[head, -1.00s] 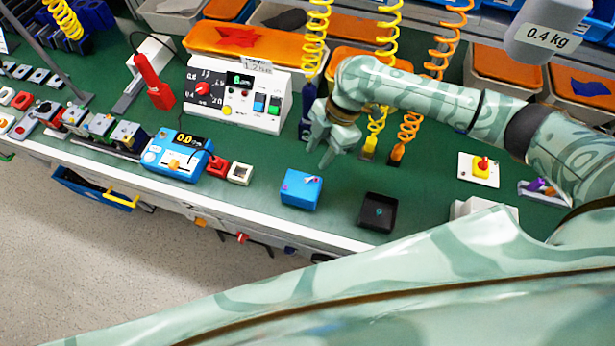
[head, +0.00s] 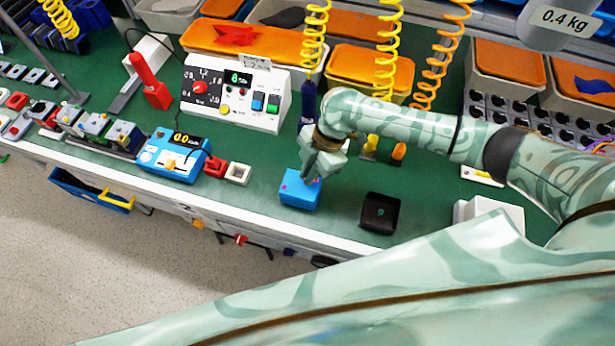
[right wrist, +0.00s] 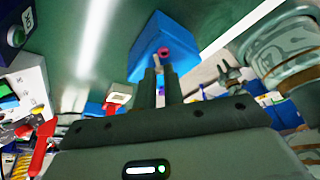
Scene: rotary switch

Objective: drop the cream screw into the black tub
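A blue block (head: 300,190) stands near the front edge of the bench; it also shows in the right wrist view (right wrist: 160,40). My right gripper (head: 309,179) points down at its top. In the right wrist view, its two fingers (right wrist: 160,74) are a narrow gap apart, with a pink ring-like piece (right wrist: 164,54) at their tips. I cannot make out the cream screw or tell whether it is between the fingers. The black tub (head: 380,212) stands right of the block, with a small dark greenish thing inside. My left gripper (right wrist: 230,74) seems to show with spread fingers in the right wrist view.
A blue meter (head: 173,157), a red block (head: 216,167) and a white-framed square (head: 238,173) lie left of the blue block. A white control panel (head: 235,97) stands behind. Coiled cords hang behind my right arm. Green bench is clear between block and tub.

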